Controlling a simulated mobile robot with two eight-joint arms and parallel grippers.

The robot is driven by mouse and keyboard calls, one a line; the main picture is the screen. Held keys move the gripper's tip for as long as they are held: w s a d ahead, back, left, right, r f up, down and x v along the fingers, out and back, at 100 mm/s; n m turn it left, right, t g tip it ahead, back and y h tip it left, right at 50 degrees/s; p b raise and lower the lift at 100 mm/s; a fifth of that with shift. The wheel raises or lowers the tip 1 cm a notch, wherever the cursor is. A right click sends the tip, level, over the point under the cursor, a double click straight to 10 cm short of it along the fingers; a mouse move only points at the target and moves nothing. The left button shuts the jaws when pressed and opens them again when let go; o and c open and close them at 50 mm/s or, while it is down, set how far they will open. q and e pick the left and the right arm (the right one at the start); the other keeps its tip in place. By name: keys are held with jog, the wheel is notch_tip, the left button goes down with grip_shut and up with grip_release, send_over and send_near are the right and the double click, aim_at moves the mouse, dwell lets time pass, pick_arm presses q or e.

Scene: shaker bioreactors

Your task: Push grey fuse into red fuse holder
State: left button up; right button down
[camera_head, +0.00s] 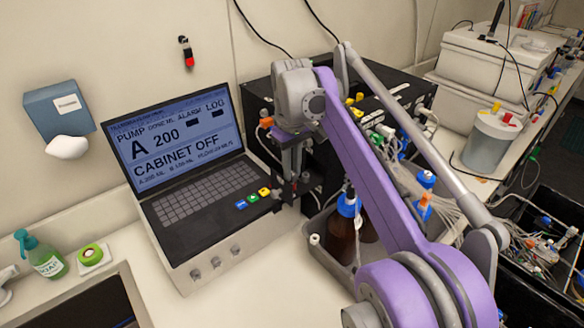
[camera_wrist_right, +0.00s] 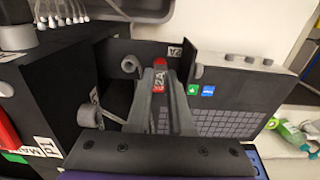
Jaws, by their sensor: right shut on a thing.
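My right gripper (camera_head: 292,175) hangs down between the laptop and the black cabinet. In the head view the held piece is too small to make out. My left gripper is in neither view.
The laptop-like console (camera_head: 184,135) stands left of the gripper, with coloured buttons near its right edge. The black cabinet (camera_head: 330,85) stands close behind. A brown bottle with a blue cap (camera_head: 342,235) sits in a grey tray (camera_head: 323,257). A red and black item (camera_head: 187,52) hangs on the wall.

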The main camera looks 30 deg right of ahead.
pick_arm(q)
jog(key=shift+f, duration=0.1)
pick_arm(e)
jog(key=shift+f, duration=0.25)
jog(key=c, duration=0.7)
grip_release()
jog(key=shift+c, duration=0.2)
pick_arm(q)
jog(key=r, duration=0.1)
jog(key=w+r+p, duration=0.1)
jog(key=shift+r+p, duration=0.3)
pick_arm(e)
notch_tip(320, 180, up, 11)
jog(key=shift+f, duration=0.15)
